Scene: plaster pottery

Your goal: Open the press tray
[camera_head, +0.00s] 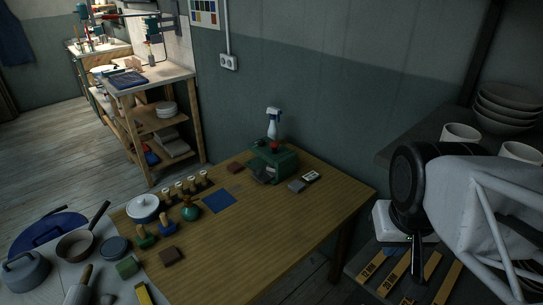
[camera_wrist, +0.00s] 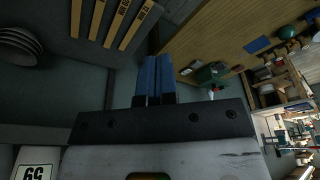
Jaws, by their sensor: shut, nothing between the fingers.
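A dark green press-like machine (camera_head: 274,160) with a red part on top stands at the far end of the wooden table, close to the wall. It also shows small in the wrist view (camera_wrist: 210,73). I cannot make out a separate tray on it or whether one is open. My gripper (camera_wrist: 152,60) shows in the wrist view with its blue fingers together and nothing between them. It is well apart from the machine, over to the right near the shelves. In the head view its fingers cannot be told apart from my arm.
The wooden table (camera_head: 245,222) holds stamps (camera_head: 185,188), a blue square (camera_head: 219,201), a white lidded pot (camera_head: 143,207) and small blocks. A spray bottle (camera_head: 273,122) stands behind the machine. Shelves with bowls (camera_head: 507,105) and cups are on the right. The table's right front part is clear.

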